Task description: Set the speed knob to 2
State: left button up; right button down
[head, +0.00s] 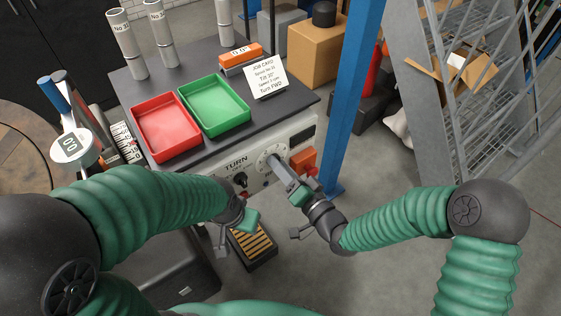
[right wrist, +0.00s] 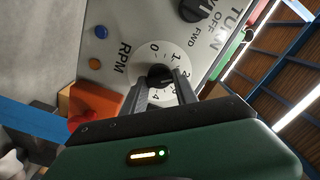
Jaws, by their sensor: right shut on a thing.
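The speed knob (right wrist: 160,76) is black and sits on a white round dial marked RPM with numbers around it. In the right wrist view the two fingers of my right gripper (right wrist: 161,84) are closed on the knob from either side. Where the knob's pointer stands is too small to tell. In the head view the dial (head: 264,158) is on the front panel and my right gripper (head: 277,166) reaches it, covering the knob. My left gripper (head: 249,222) hangs in front of the machine, apart from the panel; its fingers do not show clearly.
A black TURN knob (head: 240,179) with OFF and FWD marks is left of the dial. An orange-red box with a red button (head: 304,162) is right of it. Red (head: 168,152) and green (head: 243,124) trays and a job card (head: 265,78) are on top. A blue post (head: 352,100) stands right.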

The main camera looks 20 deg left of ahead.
jog(key=shift+w+d+r+m+p, duration=0.15)
jog(key=shift+m+p, duration=0.15)
jog(key=shift+m, duration=0.3)
jog(key=shift+w+r+m+p, duration=0.1)
jog(key=shift+m+p, duration=0.15)
jog(key=shift+m, duration=0.35)
jog(key=shift+f, duration=0.1)
jog(key=c, duration=1.3)
grip_release()
jog(key=o, duration=0.3)
jog(key=shift+w+f, duration=0.1)
jog(key=shift+f, duration=0.05)
jog(key=shift+o, duration=0.2)
jog(key=shift+s, duration=0.2)
